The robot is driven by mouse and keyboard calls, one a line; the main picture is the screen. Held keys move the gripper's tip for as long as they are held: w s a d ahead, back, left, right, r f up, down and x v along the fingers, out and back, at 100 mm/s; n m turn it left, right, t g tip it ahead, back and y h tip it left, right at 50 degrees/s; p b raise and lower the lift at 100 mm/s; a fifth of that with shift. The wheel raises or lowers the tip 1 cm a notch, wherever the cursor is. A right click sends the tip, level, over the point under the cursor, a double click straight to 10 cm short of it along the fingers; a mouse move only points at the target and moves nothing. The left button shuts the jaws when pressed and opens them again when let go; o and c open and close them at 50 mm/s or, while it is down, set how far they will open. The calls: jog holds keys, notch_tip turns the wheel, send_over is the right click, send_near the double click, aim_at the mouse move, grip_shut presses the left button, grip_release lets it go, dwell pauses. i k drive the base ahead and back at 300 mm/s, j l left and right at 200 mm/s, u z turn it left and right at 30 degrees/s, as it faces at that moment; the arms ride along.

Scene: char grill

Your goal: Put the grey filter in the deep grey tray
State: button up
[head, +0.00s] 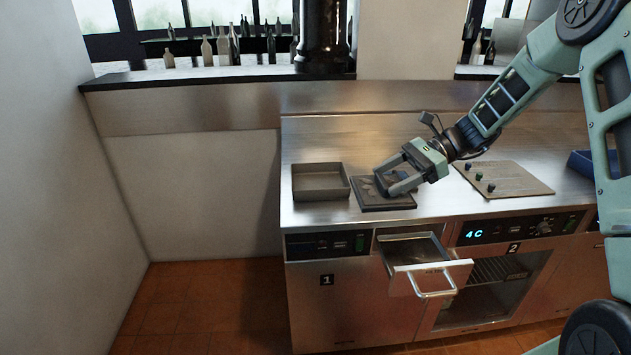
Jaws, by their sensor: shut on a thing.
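The deep grey tray (320,195) stands on the steel counter at the left, open at the top, with nothing visible inside. Just to its right lies a flat, shallow dark tray (392,207). My gripper (389,187) is low over this shallow tray, its fingers closed on a grey piece (369,186) that appears to be the grey filter. The filter is small in the head view and partly hidden by the fingers. I cannot tell whether it still touches the shallow tray.
A board with several small knobs or pieces (515,183) lies right of my gripper. A blue container (580,160) is farther right. An open drawer with a handle (432,268) juts out below the counter's front edge. Bottles (222,46) stand on the back ledge.

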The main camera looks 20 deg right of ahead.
aim_at(326, 185)
jog(key=i, duration=1.2)
